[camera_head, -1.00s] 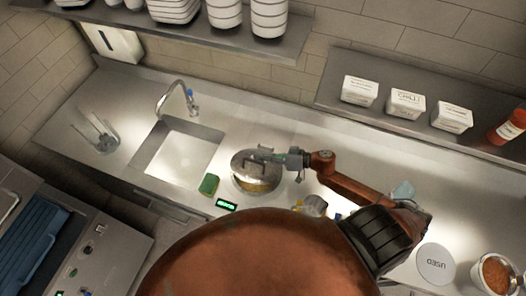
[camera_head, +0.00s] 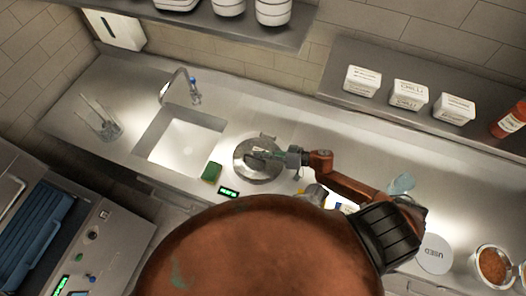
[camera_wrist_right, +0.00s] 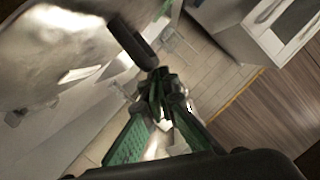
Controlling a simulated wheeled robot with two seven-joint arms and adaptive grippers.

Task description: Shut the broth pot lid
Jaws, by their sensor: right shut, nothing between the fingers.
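The broth pot (camera_head: 262,179) stands on the steel counter just right of the sink. Its round metal lid (camera_head: 245,168) lies over the top and looks about level; no broth shows, and I cannot tell whether a thin gap is left at the rim. My right gripper (camera_head: 262,155) reaches in from the right over the lid, close to its handle, shut and empty. In the right wrist view its green-padded fingers (camera_wrist_right: 158,88) are together, beside the dark handle bar (camera_wrist_right: 132,42) and the shiny lid (camera_wrist_right: 60,55). My left gripper is not in view.
A green sponge (camera_head: 212,172) and a small green display (camera_head: 229,192) sit at the pot's front left. The sink (camera_head: 186,145) is to the left. A white "USED" container (camera_head: 434,253) and a tub of red-brown food (camera_head: 493,265) stand at the right.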

